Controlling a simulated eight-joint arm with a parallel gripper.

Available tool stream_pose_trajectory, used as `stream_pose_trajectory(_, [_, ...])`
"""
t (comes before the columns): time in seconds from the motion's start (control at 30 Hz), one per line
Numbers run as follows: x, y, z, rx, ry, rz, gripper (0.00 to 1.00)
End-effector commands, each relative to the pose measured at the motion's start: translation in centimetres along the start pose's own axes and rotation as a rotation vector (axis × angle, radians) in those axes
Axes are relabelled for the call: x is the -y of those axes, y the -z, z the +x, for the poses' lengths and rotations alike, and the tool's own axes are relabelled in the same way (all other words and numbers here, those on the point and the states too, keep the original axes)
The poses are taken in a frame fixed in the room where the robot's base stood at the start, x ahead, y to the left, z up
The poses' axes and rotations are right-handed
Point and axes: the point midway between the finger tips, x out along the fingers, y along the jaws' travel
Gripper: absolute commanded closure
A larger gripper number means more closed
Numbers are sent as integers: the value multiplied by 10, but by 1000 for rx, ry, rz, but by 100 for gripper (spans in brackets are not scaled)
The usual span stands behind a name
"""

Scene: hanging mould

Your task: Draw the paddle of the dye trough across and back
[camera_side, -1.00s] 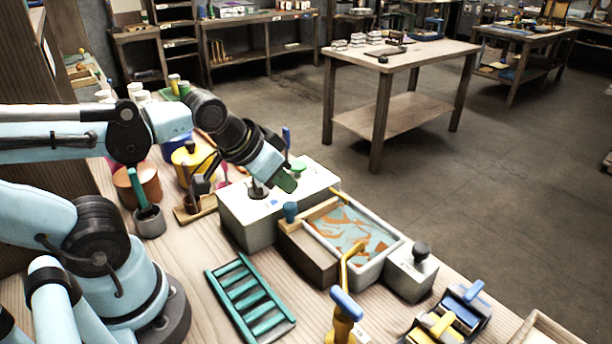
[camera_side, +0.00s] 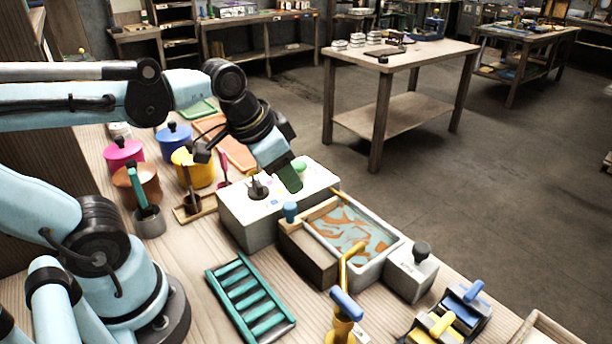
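The dye trough is a pale rectangular tray (camera_side: 382,257) holding a marbled blue and orange surface (camera_side: 352,232). A thin yellow piece (camera_side: 341,197) shows at its far left corner, and a yellow crank-like bar (camera_side: 346,266) with a blue grip (camera_side: 346,303) rises at its near edge. I cannot tell which part is the paddle. A blue knob (camera_side: 290,210) stands on the brown block at the trough's left. My gripper (camera_side: 290,181), with a green finger pad, points down over the white box, left of and behind the trough. Its opening is hidden from this side.
The white box (camera_side: 243,228) carries a dark knob (camera_side: 257,188) and a green button (camera_side: 299,165). A grey block with a black knob (camera_side: 420,251) adjoins the trough's right. A green rack (camera_side: 250,299) lies in front. Lidded pots (camera_side: 193,168) stand at the left.

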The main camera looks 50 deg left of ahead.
Motion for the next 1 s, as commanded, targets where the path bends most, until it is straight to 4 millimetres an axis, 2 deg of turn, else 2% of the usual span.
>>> stream_pose_trajectory(0.03, [0,8,-8,61,-16,77,49])
stream_pose_trajectory(0.07, [0,11,-12,100,-29,130,45])
stream_pose_trajectory(0.2, [0,22,-32,265,-106,353,45])
stream_pose_trajectory(0.33, [0,28,-45,365,-176,499,45])
stream_pose_trajectory(0.47, [0,30,-51,409,-215,566,45])
stream_pose_trajectory(0.67, [-2,24,-39,416,-221,577,45])
stream_pose_trajectory(1.0, [-6,2,5,414,-219,575,45])
